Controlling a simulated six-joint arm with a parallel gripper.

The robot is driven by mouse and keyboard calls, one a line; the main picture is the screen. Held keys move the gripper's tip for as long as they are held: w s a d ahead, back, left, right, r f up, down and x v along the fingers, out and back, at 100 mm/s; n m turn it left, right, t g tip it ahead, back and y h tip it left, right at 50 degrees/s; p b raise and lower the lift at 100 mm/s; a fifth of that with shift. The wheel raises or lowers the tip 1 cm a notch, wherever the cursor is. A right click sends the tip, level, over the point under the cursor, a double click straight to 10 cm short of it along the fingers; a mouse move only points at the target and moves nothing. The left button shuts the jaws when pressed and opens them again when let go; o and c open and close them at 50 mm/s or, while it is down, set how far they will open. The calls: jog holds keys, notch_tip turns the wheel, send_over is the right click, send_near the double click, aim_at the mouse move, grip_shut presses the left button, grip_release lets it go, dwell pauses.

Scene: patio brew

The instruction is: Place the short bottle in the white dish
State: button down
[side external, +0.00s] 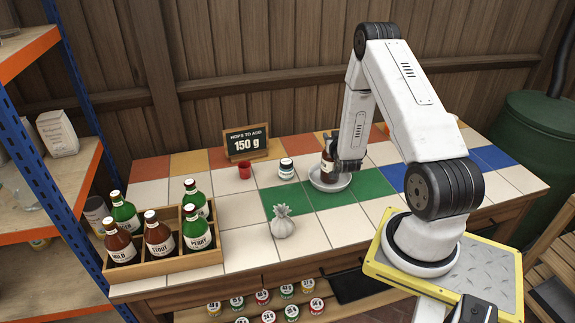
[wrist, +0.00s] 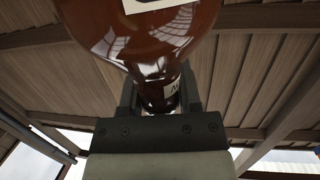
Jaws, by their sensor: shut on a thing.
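The short bottle is brown with a pale label; in the side external view it (side external: 327,169) stands about upright at the white dish (side external: 329,186). My gripper (side external: 334,148) is shut on its upper part. The bottle's lower end is within the dish's outline, and I cannot tell whether it touches the dish floor. In the wrist view the brown bottle (wrist: 140,30) fills the top middle, its narrower part between the two dark fingers of my gripper (wrist: 158,92). The dish does not show there.
A wooden crate (side external: 160,264) of several bottles stands at the left. Green tiles in front of the dish are clear.

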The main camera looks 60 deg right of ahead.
jog(key=shift+c, duration=1.4)
grip_release()
jog(key=shift+f, duration=0.1)
jog(key=shift+s+a+r, duration=0.1)
jog(key=shift+r, duration=0.1)
jog(key=v, duration=1.1)
jog(key=shift+s+a, duration=0.2)
jog(key=shift+a, duration=0.1)
jog(key=shift+r, duration=0.1)
jog(key=shift+w, duration=0.1)
